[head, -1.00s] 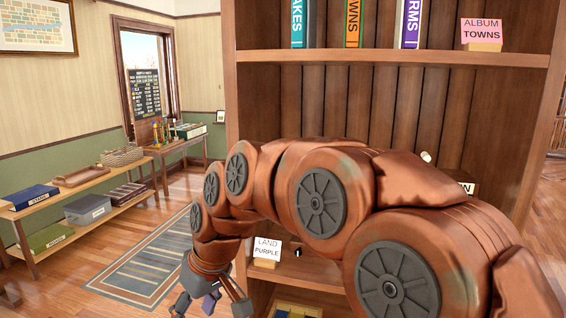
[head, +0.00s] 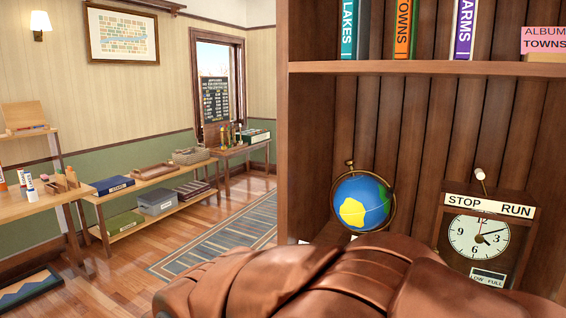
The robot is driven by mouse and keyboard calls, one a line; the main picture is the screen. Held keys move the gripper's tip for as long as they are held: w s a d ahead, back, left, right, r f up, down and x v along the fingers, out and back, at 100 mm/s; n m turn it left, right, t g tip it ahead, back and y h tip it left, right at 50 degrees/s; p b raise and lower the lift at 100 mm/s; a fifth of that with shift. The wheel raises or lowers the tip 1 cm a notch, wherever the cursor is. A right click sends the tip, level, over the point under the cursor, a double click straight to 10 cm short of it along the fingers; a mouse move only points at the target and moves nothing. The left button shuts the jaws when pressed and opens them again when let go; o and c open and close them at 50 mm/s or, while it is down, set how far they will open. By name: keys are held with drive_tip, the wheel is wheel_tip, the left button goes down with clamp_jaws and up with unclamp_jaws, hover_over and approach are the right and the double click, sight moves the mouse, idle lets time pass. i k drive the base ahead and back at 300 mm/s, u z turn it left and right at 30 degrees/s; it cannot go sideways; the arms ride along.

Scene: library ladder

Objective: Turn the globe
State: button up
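The globe (head: 362,203) stands on a shelf of the wooden bookcase in the head view, right of the middle. It is blue with a yellow land patch facing me and some green at its right edge. A brass-coloured ring surrounds it, with a small knob on top. My arm crosses the bottom of the view and hides the globe's base. My gripper is out of the picture, so its state and its distance from the globe do not show.
A STOP/RUN clock box (head: 483,238) with a pale-tipped lever stands right of the globe. Books (head: 404,28) and an ALBUM TOWNS card (head: 543,40) are on the shelf above. At left are a low bench (head: 150,213), a table (head: 30,208) and open floor with a striped rug (head: 225,246).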

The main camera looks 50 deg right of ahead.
sight(361, 203)
drive_tip(key=u, duration=2.15)
drive_tip(key=k, duration=0.95)
drive_tip(key=z, duration=1.15)
